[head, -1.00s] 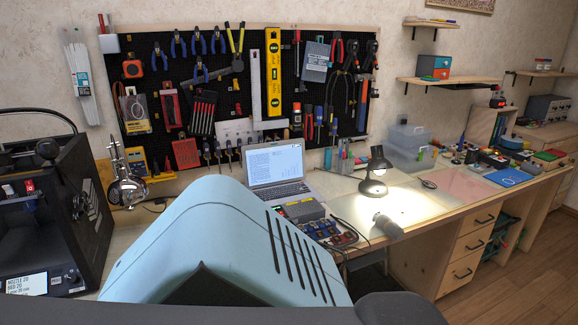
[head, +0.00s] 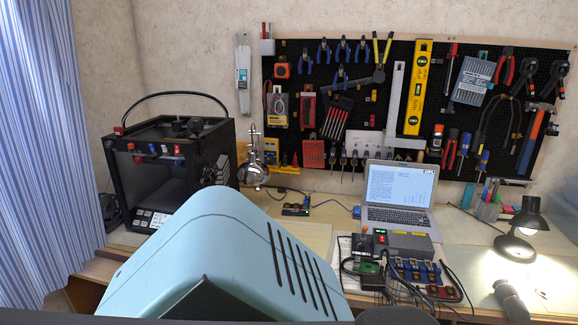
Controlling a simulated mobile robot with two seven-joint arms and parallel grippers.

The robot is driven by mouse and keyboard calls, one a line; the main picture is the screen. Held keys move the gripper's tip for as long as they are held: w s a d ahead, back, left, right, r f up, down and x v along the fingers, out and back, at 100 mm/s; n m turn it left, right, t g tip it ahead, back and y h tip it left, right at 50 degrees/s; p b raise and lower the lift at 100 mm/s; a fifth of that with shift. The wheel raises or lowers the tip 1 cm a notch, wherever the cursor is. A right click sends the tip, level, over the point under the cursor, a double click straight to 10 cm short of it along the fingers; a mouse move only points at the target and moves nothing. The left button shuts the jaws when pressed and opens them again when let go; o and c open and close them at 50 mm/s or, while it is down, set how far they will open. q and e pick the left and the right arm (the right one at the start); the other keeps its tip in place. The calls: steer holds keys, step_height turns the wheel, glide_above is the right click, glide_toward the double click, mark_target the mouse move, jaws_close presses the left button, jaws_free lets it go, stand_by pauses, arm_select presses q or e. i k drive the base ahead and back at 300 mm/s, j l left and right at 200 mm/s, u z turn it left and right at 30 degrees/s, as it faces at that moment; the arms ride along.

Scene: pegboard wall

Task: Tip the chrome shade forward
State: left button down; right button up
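The chrome shade (head: 254,173) hangs on a thin chrome stem beside the right side of the black 3D printer, in front of the pegboard's lower left corner. It is rounded, shiny and small in the head view. Neither of my grippers is in view, and nothing of mine is seen touching the shade.
The 3D printer (head: 180,165) stands left of the shade. A laptop (head: 398,196), wired electronics (head: 405,270) and a lit black desk lamp (head: 524,232) are to the right. The tool-covered pegboard (head: 350,152) is behind. A striped curtain (head: 45,150) hangs at far left.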

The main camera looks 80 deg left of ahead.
mark_target(253, 172)
steer(key=i+l+u, duration=0.15)
steer(key=u, duration=1.3)
